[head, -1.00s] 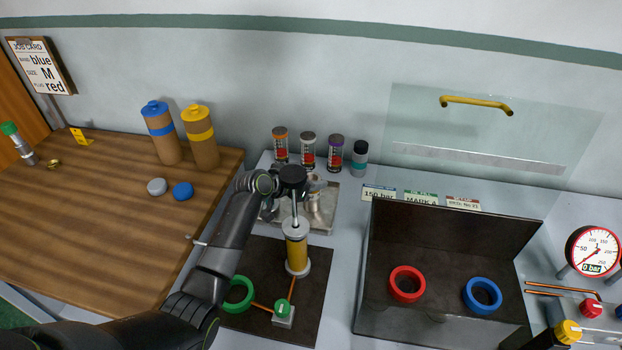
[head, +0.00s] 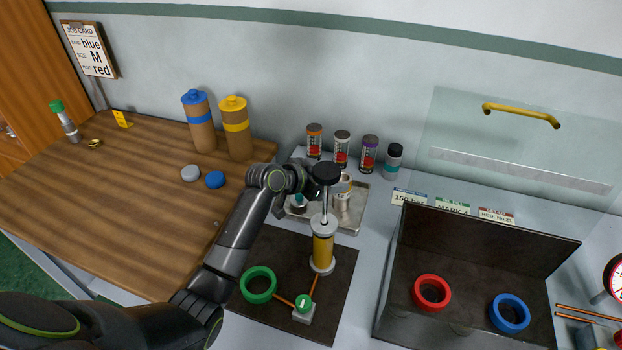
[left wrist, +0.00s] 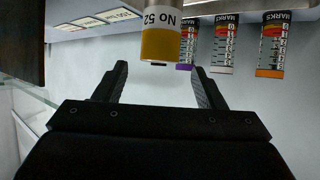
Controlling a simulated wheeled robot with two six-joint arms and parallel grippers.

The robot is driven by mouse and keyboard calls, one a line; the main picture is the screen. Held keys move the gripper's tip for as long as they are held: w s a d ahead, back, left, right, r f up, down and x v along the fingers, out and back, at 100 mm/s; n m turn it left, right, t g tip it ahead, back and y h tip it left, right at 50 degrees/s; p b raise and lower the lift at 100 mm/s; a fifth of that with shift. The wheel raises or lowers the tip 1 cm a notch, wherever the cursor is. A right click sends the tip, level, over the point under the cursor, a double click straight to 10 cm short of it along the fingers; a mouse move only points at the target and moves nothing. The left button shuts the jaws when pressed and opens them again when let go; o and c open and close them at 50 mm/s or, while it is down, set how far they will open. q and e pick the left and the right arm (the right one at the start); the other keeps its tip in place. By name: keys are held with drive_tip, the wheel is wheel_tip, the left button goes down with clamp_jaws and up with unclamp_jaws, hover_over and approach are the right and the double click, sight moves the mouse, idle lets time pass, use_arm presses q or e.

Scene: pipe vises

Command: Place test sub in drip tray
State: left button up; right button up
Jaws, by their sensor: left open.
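The test sub, a short pale cylinder (head: 343,188), stands upright at the metal drip tray (head: 347,222) behind the pump in the head view. In the left wrist view the cylinder (left wrist: 161,38) shows a white "No 52" label and a yellow band, upside down. It appears ahead of and between my open fingers. My left gripper (head: 306,190) is left of it in the head view, partly hidden behind the pump's black knob (head: 327,173). The left wrist view shows the gripper's fingers (left wrist: 158,72) apart, with no clear contact. My right gripper is out of view.
The yellow hand pump (head: 323,248) stands close in front of the tray. Several marked tubes (head: 342,150) and a black-capped bottle (head: 393,162) stand behind it. A dark open box (head: 480,250) with red and blue rings is at right. The wooden table (head: 110,220) has free room.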

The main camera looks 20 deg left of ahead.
use_arm(q)
drive_tip(key=v, duration=0.6)
drive_tip(key=shift+s+a+r+b, duration=0.15)
drive_tip(key=shift+s+r+b, duration=0.1)
drive_tip(key=shift+s+b, duration=0.1)
